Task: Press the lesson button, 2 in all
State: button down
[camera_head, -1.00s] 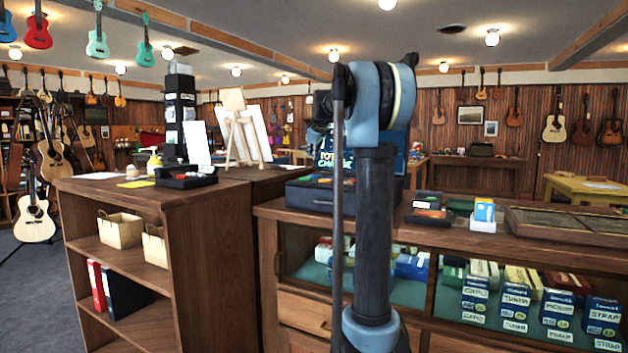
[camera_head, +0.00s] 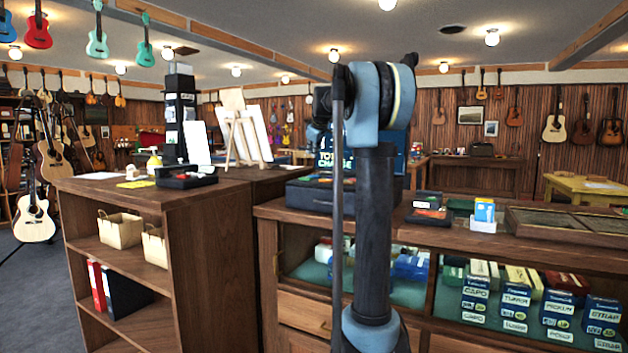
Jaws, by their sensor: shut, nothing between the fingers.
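A wooden shelf counter (camera_head: 188,240) stands at left, with an easel (camera_head: 240,135) and a black tray (camera_head: 186,178) on top. A glass-fronted counter (camera_head: 450,237) is at right. Grey floor (camera_head: 45,290) is open at far left.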

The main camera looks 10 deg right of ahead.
notch_tip(320, 180, up, 3)
jog(key=shift+f, duration=0.2)
jog(key=shift+f, duration=0.15)
jog(key=shift+f, duration=4.3)
jog(key=shift+f, duration=0.8)
jog(key=shift+r, duration=0.9)
jog(key=shift+r, duration=2.55)
